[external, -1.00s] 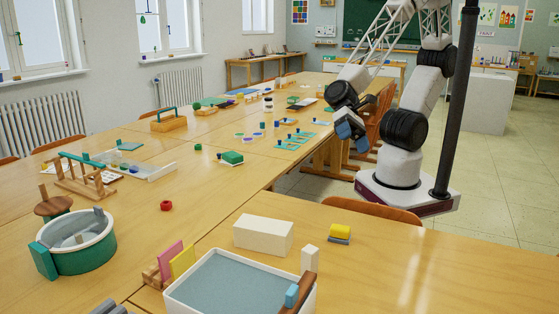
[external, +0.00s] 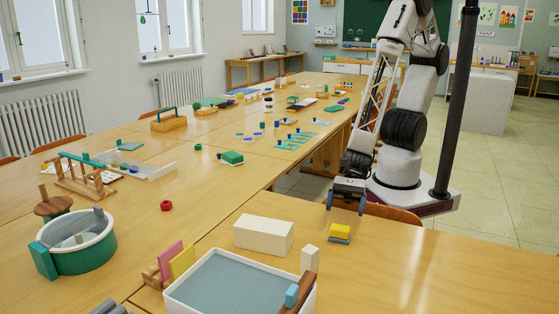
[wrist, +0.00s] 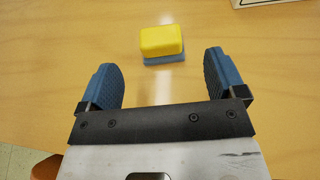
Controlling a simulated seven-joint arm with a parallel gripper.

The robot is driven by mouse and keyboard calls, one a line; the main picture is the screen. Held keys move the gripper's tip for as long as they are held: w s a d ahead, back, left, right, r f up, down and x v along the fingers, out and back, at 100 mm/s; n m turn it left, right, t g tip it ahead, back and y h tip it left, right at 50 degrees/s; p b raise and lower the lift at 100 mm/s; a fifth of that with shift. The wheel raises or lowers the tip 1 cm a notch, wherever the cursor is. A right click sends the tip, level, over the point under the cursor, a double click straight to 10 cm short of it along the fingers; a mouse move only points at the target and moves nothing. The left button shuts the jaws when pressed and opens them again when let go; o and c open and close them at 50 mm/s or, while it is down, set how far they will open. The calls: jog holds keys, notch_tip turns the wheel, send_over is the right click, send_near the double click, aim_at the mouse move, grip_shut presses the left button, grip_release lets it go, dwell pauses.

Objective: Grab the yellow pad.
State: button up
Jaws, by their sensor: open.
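The yellow pad (external: 340,230) lies on top of a blue-grey block (external: 339,240) on the near table. In the wrist view the yellow pad (wrist: 162,40) is centred just beyond my fingertips, with the blue block (wrist: 165,58) showing beneath its lower edge. My gripper (external: 346,203) is open and empty, above the table's far edge and behind the pad in the external view. In the wrist view my two blue fingers (wrist: 160,75) stand wide apart, short of the pad and not touching it.
A white box (external: 263,235) lies left of the pad, and a small upright white block (external: 310,259) stands in front of it. A white tray (external: 172,295) is at the near left. A chair back (external: 395,214) sits at the table edge. Table right of the pad is clear.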

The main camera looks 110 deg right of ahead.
aim_at(341, 226)
jog(key=shift+f, duration=0.1)
dwell(0.3)
jog(key=shift+x, duration=1.3)
jog(key=shift+f+x, duration=0.2)
jog(key=shift+x, duration=2.45)
jog(key=shift+s, duration=0.1)
jog(key=c, duration=0.9)
jog(key=shift+r, duration=0.15)
